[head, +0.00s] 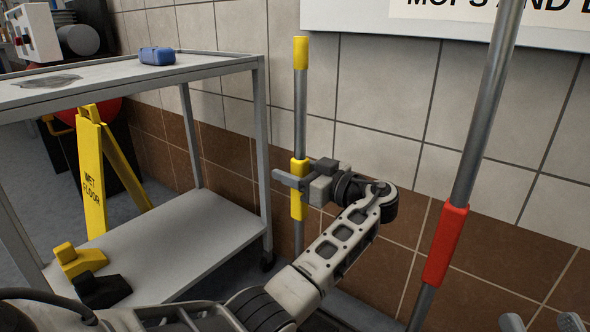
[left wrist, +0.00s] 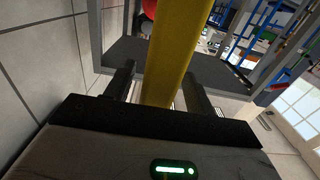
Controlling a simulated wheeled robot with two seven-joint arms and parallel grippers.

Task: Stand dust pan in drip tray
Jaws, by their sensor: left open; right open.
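An upright grey pole with a yellow top and a yellow grip (head: 297,205) stands against the tiled wall; its lower end is hidden, so I cannot tell whether it is the dust pan's handle. My left gripper (head: 302,176) is at the yellow grip, fingers apart on either side of it. In the left wrist view the yellow grip (left wrist: 173,60) passes between the open fingers (left wrist: 160,92), with gaps visible. My right gripper (head: 541,322) shows only its fingertips at the lower right edge, open and empty. No dust pan head or drip tray can be made out.
A grey pole with a red grip (head: 440,245) stands to the right. A two-shelf cart (head: 190,235) on the left holds a blue item (head: 157,56) on top and yellow and black wedges (head: 80,258) below. A yellow wet-floor sign (head: 92,170) stands behind it.

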